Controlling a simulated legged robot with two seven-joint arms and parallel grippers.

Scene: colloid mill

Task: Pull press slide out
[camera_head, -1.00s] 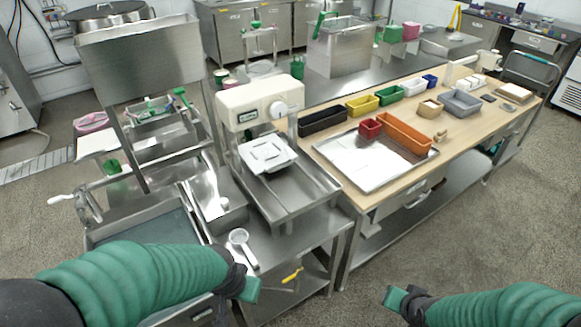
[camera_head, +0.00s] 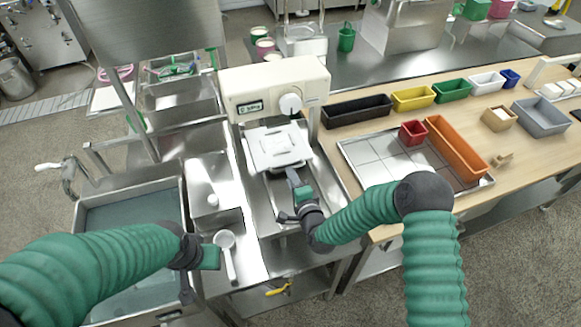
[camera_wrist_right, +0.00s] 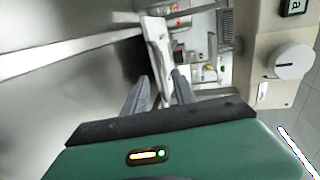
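The press (camera_head: 275,90) is a cream machine with a round knob, also at the right of the wrist view (camera_wrist_right: 285,65). Its pale press slide (camera_head: 277,147) lies below the head, over a steel tray. A white bar (camera_wrist_right: 157,48), seemingly the slide's front part, reaches toward my right gripper in the wrist view. My right gripper (camera_head: 292,177) is just in front of the slide; its two fingers (camera_wrist_right: 162,90) are apart, with the bar's end between or just beyond the tips. Contact cannot be told. My left gripper (camera_head: 212,257) is far from the slide, by the white scoop; its fingers are not clear.
A white scoop (camera_head: 226,248) lies near my left gripper. A steel basin (camera_head: 130,215) is at left. At right, a wooden bench holds a tiled tray (camera_head: 365,165), an orange bin (camera_head: 455,148) and several small coloured bins.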

